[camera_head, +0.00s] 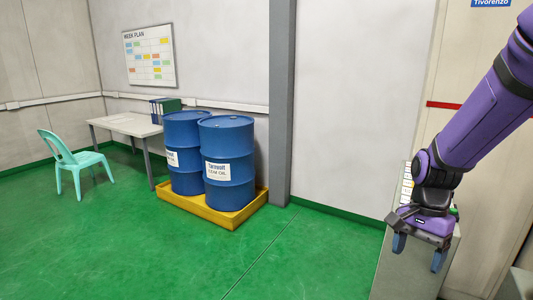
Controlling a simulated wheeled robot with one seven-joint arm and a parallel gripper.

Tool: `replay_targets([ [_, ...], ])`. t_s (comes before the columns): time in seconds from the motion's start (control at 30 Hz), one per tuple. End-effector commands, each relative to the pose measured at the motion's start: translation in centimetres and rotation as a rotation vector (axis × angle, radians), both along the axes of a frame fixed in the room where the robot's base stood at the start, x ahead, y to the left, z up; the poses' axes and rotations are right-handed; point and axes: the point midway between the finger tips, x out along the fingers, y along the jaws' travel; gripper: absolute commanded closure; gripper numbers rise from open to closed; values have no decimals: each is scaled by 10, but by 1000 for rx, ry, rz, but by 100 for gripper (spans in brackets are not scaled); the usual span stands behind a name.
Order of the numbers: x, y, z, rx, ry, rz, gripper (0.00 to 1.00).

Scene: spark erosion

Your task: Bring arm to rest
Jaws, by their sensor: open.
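My purple arm (483,100) reaches in from the right edge of the head view and hangs down to the left. My gripper (418,258) is at its lower end, pointing down, with its two blue-grey fingers apart and nothing between them. It hangs in front of a grey cabinet (447,268). I cannot tell from this one view how far the gripper is from the cabinet.
Two blue drums (231,190) stand in a yellow tray (197,208) by the wall. A desk (130,124) with binders and a turquoise chair (75,160) are at the left. A grey pillar (282,100) stands behind. The green floor (110,250) in front is clear.

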Motion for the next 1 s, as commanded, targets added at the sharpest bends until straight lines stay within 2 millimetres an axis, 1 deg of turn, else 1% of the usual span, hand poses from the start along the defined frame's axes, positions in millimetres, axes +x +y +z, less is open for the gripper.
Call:
replay_targets([
  [0.03,-4,1,14,17,-41,42,26],
  [0.2,-18,3,53,52,-161,202,26],
  [0.37,-36,4,86,56,-274,356,26],
  [0.5,-54,5,114,38,-371,487,26],
  [0.8,-100,6,161,-74,-556,770,26],
  [1.0,-126,8,180,-165,-630,911,26],
])
